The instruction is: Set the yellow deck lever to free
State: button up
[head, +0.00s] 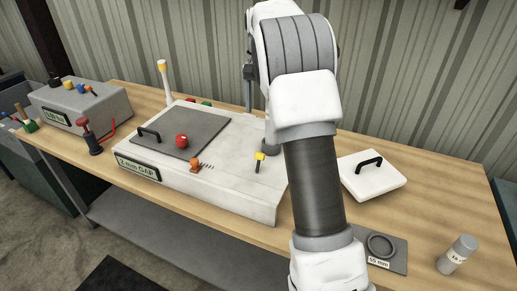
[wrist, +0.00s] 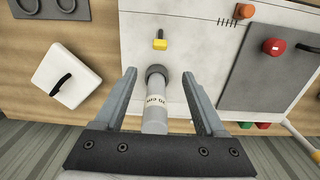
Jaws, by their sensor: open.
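The yellow deck lever (head: 260,156) sits on the right part of the pale machine deck, just left of my arm. In the wrist view the lever (wrist: 160,44) has a yellow grip on a short dark stem and lies ahead of my fingertips, apart from them. No position marking for it is readable. My gripper (wrist: 158,76) is open, with a grey labelled cylinder with a dark end (wrist: 155,98) showing between its fingers; I cannot tell whether they touch it. In the head view my gripper is mostly hidden behind my arm.
The deck (head: 215,182) also carries an orange lever (head: 195,164), a red knob (head: 181,141) and a dark handled plate (head: 205,126). A white handled lid (head: 372,178) and a grey canister (head: 456,255) are on the wooden bench.

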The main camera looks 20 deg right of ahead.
aim_at(260, 153)
notch_tip(260, 153, down, 16)
jog(key=shift+f, duration=0.2)
grip_shut()
dwell(0.5)
dwell(1.0)
